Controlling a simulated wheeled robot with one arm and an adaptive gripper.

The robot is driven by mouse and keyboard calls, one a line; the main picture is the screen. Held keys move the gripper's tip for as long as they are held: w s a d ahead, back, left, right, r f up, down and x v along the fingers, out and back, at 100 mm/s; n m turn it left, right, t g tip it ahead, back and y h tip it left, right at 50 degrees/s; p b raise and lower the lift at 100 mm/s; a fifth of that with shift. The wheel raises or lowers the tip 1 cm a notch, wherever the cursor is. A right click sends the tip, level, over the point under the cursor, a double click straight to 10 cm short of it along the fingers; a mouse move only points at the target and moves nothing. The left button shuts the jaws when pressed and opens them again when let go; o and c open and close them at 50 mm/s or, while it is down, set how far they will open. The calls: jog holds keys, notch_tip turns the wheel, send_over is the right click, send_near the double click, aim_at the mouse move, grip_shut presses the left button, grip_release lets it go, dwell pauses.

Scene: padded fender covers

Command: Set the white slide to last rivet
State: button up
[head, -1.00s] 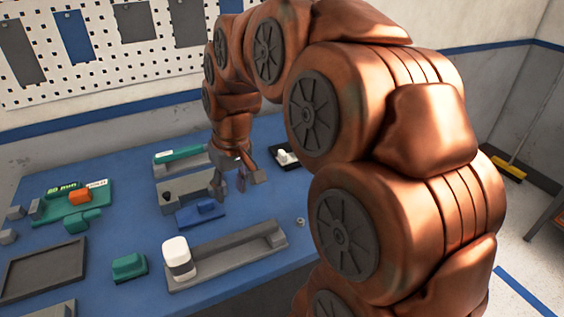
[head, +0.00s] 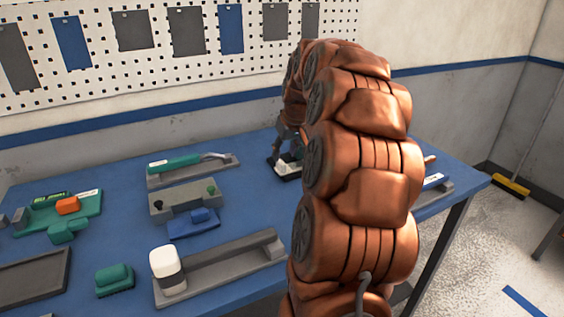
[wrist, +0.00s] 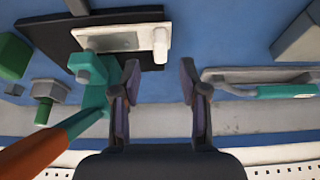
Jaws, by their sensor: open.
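A white block (head: 166,268) stands at the left end of a long grey rail (head: 225,265) at the table's front. A second white piece (head: 287,168) lies on a dark board farther back; I cannot tell which is the white slide. The wrist view shows a pale plate (wrist: 120,39) with an upright white tab (wrist: 160,45) on the dark board (wrist: 60,42). My gripper (wrist: 162,92) is open and empty, its fingers apart and just short of the plate in the picture. In the head view my arm partly hides my gripper (head: 287,148). No rivets can be made out.
A teal-handled tool on a grey base (head: 190,167), a grey fixture with knobs (head: 182,203), a blue block (head: 197,224) and a teal block (head: 115,280) stand left of my arm. In the wrist view, teal and orange parts (wrist: 45,143) lie close to the left finger.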

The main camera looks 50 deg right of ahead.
aim_at(282, 162)
jog(key=x, duration=0.5)
jog(key=shift+f, duration=0.1)
grip_shut()
dwell(0.6)
